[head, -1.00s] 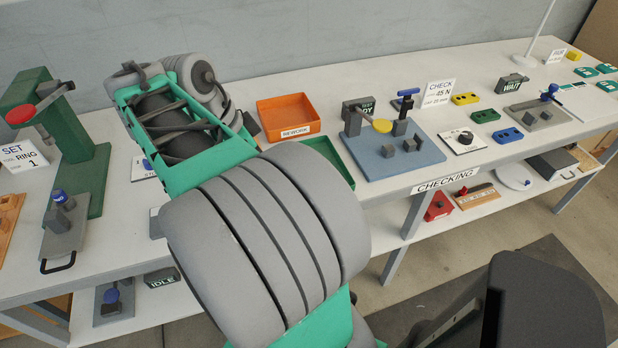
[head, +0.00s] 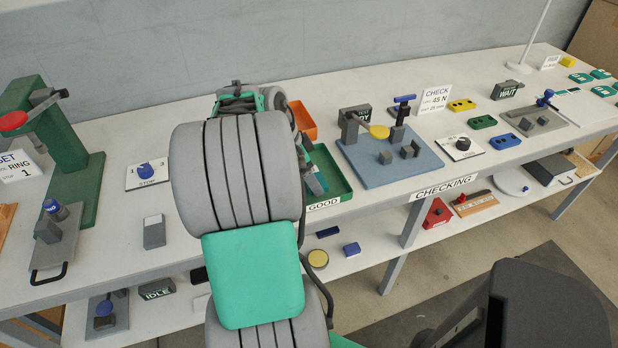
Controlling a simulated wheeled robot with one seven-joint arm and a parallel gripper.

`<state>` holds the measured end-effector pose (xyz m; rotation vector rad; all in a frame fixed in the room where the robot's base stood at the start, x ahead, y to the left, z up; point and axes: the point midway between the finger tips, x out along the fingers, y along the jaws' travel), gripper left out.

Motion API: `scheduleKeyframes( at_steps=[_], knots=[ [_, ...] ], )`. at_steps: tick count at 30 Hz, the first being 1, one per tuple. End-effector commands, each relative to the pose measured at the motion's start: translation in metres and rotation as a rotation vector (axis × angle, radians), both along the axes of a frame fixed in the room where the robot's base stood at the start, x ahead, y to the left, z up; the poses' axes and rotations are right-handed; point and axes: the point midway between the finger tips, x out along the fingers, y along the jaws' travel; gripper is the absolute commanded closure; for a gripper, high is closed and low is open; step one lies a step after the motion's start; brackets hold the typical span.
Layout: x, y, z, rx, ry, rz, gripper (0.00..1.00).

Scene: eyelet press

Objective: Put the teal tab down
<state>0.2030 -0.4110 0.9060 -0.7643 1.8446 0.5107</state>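I cannot make out a teal tab at my arm's end. My own arm's large grey and green links fill the middle of the head view and hide the gripper and anything in it. Part of my arm overlaps the left side of the green tray (head: 337,178), labelled GOOD. Several small teal pieces (head: 581,77) with pale marks lie at the far right end of the bench, well away from my arm.
An orange tray (head: 303,117) stands behind my arm. Right of the green tray is a blue checking fixture (head: 388,165) with a yellow disc. A green press (head: 62,150) stands at the left. A dial plate (head: 146,173) and a grey block (head: 154,232) lie left of my arm.

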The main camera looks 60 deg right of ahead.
Motion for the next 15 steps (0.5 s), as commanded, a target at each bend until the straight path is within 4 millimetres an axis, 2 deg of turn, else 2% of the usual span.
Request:
scheduleKeyframes(
  at_steps=[3,12,13,15],
  knots=[
    [0.0,0.001,-0.015,0.001,0.001,-0.001,0.64],
    [0.0,0.001,-0.02,0.0,0.0,0.0,0.64],
    [0.0,0.001,-0.018,0.0,0.0,0.0,0.18],
    [0.0,0.001,-0.018,0.0,0.0,0.0,0.12]
  ],
)
